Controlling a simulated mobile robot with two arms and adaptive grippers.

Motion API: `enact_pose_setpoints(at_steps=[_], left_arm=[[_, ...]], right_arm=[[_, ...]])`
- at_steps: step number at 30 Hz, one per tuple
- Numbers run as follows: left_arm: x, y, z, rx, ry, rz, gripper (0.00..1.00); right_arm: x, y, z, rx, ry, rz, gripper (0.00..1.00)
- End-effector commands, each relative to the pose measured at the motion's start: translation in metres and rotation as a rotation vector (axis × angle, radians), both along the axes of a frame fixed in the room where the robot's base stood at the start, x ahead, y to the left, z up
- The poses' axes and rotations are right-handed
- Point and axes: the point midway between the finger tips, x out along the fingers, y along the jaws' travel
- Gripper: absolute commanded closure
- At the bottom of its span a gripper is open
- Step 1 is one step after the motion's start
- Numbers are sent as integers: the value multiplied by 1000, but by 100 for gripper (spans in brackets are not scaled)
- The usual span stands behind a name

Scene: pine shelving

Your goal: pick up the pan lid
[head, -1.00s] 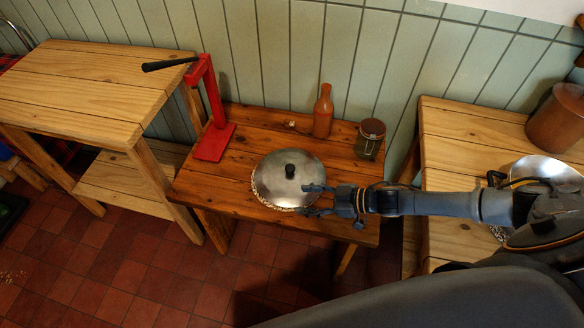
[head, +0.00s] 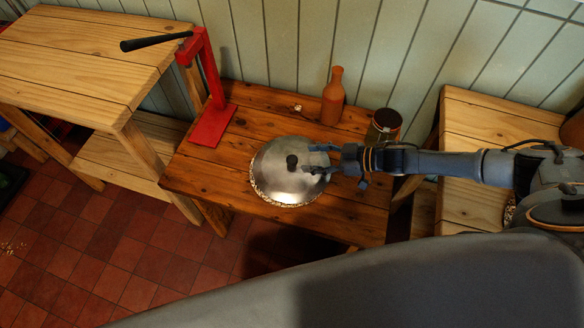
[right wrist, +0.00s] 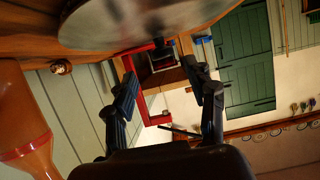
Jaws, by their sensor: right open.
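The pan lid (head: 268,180) is a silver dome with a black knob (head: 292,161) on top. It lies on a low brown wooden table (head: 225,185), with a pale speckled rim or mat showing under its edge. My right gripper (head: 317,159) comes from the right over the lid, its fingertips just right of the knob; I see no grip on it. In the right wrist view the gripper (right wrist: 160,72) is open and empty, and the lid (right wrist: 120,22) fills the top. My left gripper is not in view.
A red stand (head: 211,124) stands at the table's left. An orange bottle (head: 333,100) and a dark-lidded jar (head: 384,124) stand behind my right arm. Another pine table (head: 480,112) is at right.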

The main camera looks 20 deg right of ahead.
Motion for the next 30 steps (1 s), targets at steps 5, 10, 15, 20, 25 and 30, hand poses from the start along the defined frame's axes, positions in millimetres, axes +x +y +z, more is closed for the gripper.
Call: enact_pose_setpoints(at_steps=[5, 10, 15, 20, 25, 30], left_arm=[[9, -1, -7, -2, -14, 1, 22], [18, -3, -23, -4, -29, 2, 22], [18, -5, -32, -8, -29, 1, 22], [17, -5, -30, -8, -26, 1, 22], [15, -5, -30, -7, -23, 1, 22], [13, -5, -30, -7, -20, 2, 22]], right_arm=[[4, 8, -6, 0, 0, 0, 45], [11, 29, -21, 2, -1, 2, 45], [22, 43, -26, 0, 0, 0, 45], [22, 43, -25, -2, 1, -1, 45], [22, 43, -25, -2, 1, -1, 69], [22, 43, -25, -1, 2, -1, 100]])
